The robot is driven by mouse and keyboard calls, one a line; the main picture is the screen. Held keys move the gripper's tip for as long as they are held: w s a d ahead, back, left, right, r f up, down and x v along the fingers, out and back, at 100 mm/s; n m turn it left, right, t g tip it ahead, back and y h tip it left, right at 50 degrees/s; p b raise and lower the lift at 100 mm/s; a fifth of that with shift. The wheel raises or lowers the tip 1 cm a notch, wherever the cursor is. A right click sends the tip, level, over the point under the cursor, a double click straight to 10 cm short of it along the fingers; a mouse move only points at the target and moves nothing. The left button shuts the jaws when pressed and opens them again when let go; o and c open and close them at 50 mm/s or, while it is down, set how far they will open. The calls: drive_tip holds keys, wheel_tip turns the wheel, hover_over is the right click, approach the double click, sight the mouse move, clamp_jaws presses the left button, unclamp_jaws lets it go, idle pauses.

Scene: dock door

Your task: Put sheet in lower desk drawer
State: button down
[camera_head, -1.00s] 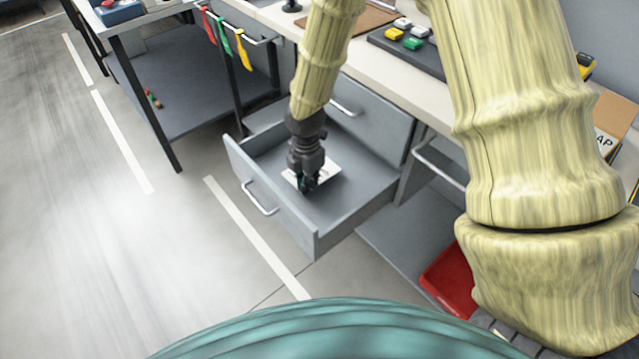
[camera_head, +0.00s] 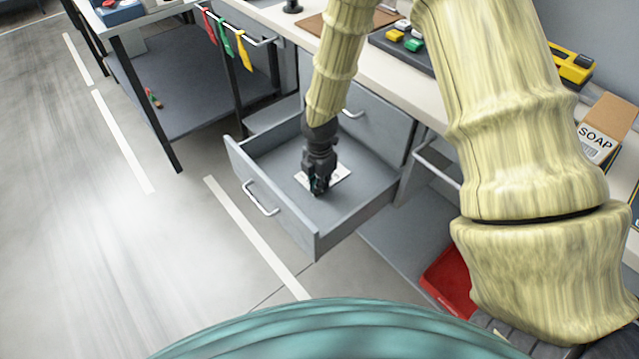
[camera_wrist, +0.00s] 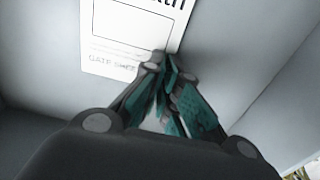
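The lower desk drawer (camera_head: 362,192) is pulled open, a grey box with a bar handle on its front. The sheet (camera_head: 343,172) is a small white card with dark print, inside the drawer's outline. My gripper (camera_head: 318,190) points down into the drawer at the near edge of the sheet and hides part of it. In the wrist view, the fingertips (camera_wrist: 167,62) are together at the lower right corner of the sheet (camera_wrist: 108,42) and seem to pinch it. I cannot tell whether the sheet touches the drawer floor.
A closed drawer front (camera_head: 368,118) is above and behind the open one. The desktop (camera_head: 385,72) holds a dark tray with coloured blocks and a soap box (camera_head: 603,130). A red bin (camera_head: 448,280) is low at right. A side table (camera_head: 185,95) is at left, with clear floor before it.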

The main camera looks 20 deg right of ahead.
drive_tip(key=shift+s+d, duration=0.1)
drive_tip(key=c, duration=2.2)
unclamp_jaws()
drive_tip(key=shift+f, duration=0.15)
drive_tip(key=o, duration=0.6)
drive_tip(key=shift+c, duration=0.2)
drive_tip(key=shift+r, duration=3.95)
